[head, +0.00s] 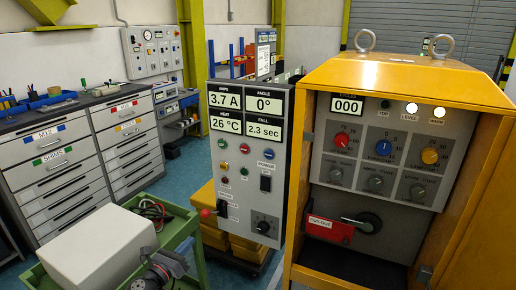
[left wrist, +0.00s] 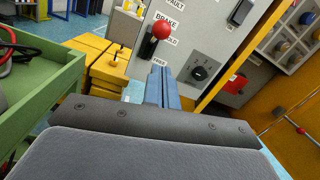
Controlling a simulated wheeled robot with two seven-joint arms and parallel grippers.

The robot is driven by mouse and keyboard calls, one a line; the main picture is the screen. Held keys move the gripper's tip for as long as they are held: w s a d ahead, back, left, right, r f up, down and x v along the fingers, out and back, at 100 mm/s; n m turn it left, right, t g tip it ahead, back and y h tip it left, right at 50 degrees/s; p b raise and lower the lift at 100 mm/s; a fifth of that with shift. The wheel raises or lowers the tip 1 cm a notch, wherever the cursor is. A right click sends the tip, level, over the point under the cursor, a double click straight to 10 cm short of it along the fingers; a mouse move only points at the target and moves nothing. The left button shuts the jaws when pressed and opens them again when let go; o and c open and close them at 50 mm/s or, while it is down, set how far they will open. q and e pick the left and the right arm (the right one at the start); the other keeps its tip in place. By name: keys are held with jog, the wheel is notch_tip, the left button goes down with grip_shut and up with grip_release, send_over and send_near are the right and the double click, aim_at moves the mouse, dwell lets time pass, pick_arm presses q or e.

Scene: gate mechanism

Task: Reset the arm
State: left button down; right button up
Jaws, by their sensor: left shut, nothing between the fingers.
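The grey control panel (head: 245,150) stands in the middle of the head view. Its displays read 3.7 A, 0° angle, 26 °C and 2.3 sec. A red-knobbed brake lever (head: 207,213) sits low on its left; it also shows in the left wrist view (left wrist: 160,29). A black dial (head: 263,227) is right of it. My left gripper (left wrist: 161,74) has its blue fingers together and empty, pointing toward the panel, below the lever and apart from it as far as I can see. My right gripper is not in view.
A yellow cabinet (head: 392,70) at right has a 000 counter, two lit lamps, coloured knobs and a red-tagged handle (head: 330,229). A green cart (head: 172,231) with cables stands front left. Drawer cabinets (head: 55,175) stand behind. Yellow boxes (left wrist: 105,68) lie by the panel.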

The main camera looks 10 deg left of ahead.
pick_arm(q)
jog(key=w+a+f+n+y, duration=0.1)
jog(key=a+f+n+y, duration=0.2)
jog(key=a+n+y, duration=1.15)
jog(key=s+d+f+n+g+h, duration=0.1)
jog(key=s+d+f+n+g, duration=0.35)
jog(key=f+n, duration=0.4)
jog(key=s+d+f+n+g+h, duration=0.25)
jog(key=s+f+n+g, duration=0.3)
jog(key=f+n, duration=0.3)
jog(key=s+d+f+n+g+h, duration=0.1)
jog(key=s+d+f+g, duration=0.1)
jog(key=s+d+f, duration=0.3)
jog(key=s+d+f+n+g+h, duration=0.2)
jog(key=s+d+f, duration=0.3)
jog(key=s+d, duration=0.4)
jog(key=s+d+f+n+g+h, duration=0.1)
jog(key=s+d+f, duration=0.4)
jog(key=s, duration=0.9)
jog(key=shift+s+d+f+n+g+h, duration=0.2)
jog(key=shift+d+n+g+h, duration=0.15)
jog(key=shift+d+g, duration=0.4)
jog(key=shift+d+t, duration=0.15)
jog(key=shift+t, duration=0.1)
